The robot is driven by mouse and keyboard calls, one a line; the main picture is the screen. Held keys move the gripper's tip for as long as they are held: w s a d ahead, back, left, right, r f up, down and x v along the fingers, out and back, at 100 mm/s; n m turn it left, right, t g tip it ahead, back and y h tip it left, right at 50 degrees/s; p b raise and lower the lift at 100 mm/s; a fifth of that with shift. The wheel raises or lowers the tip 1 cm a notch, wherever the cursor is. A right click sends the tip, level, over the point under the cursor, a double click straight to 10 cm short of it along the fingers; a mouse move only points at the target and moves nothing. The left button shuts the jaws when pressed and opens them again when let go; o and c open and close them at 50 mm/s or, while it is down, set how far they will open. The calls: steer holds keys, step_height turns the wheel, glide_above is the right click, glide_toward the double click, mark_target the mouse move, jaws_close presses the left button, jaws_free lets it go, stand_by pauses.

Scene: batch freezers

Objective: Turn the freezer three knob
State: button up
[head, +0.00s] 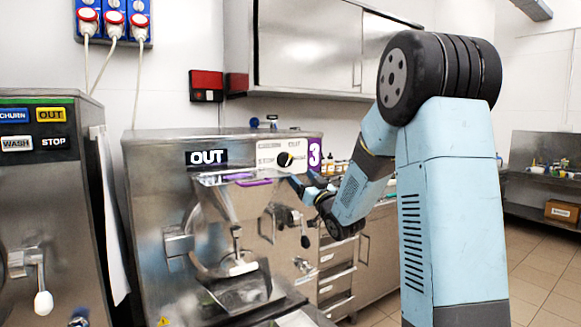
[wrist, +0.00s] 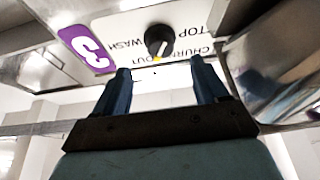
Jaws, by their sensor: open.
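The freezer three (head: 150,210) is a steel machine with an "OUT" display and a purple "3" label (head: 314,155), which also shows upside down in the wrist view (wrist: 86,48). Its knob (head: 285,159) is round and black, on a white panel with printed words. In the wrist view the knob (wrist: 159,40) has a light pointer line and a yellow mark at its edge. My gripper (head: 300,184) is in front of the panel, a little below the knob. In the wrist view its two blue fingers (wrist: 160,75) are spread apart, empty and clear of the knob.
A steel spout and hopper (head: 228,225) project from the freezer's front, left of my gripper. Another freezer (head: 45,190) with a white-tipped lever stands at the left. A counter with drawers (head: 335,275) is behind at the right. The floor at the far right is clear.

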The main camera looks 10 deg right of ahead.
mark_target(288, 163)
steer(key=x, duration=0.8)
steer(key=c, duration=1)
